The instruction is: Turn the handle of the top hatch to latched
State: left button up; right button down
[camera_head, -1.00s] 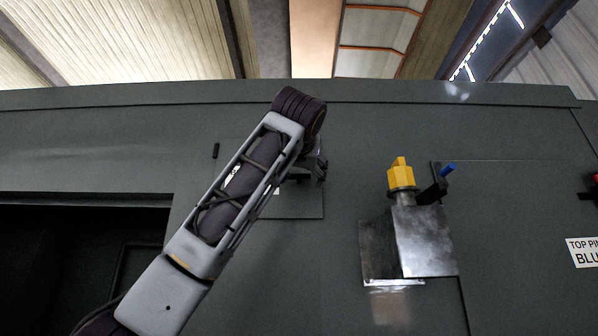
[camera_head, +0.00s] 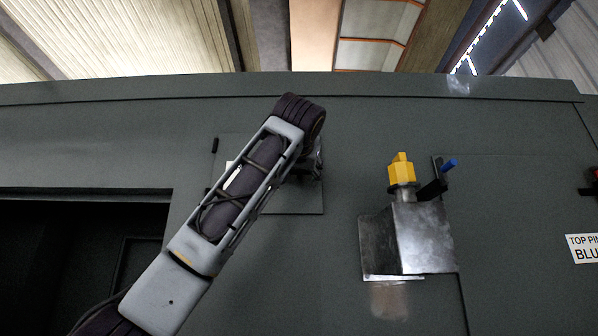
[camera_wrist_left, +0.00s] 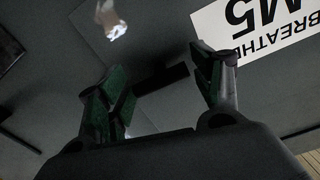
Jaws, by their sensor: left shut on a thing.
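The hatch (camera_head: 300,204) is a grey square panel in the enclosure's front wall, partly covered by my left arm in the head view. My left gripper (camera_head: 314,168) is in front of it, its fingers mostly hidden behind the wrist. In the left wrist view, the two green-padded fingers of my left gripper (camera_wrist_left: 162,88) stand either side of a dark bar-shaped handle (camera_wrist_left: 162,82), and the gripper is shut on it. The handle's exact angle is hard to read in the dim light. My right gripper is in neither view.
A white label (camera_wrist_left: 262,28) reading M5 lies beside the fingers. A dark opening (camera_head: 60,260) is at lower left.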

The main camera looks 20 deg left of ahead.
pick_arm(q)
jog(key=shift+m, duration=0.5)
jog(key=m, duration=0.8)
jog(key=shift+r, duration=0.1)
jog(key=m, duration=0.5)
jog(key=shift+m, duration=1.9)
jog(key=o, duration=0.9)
jog(key=shift+s, duration=0.1)
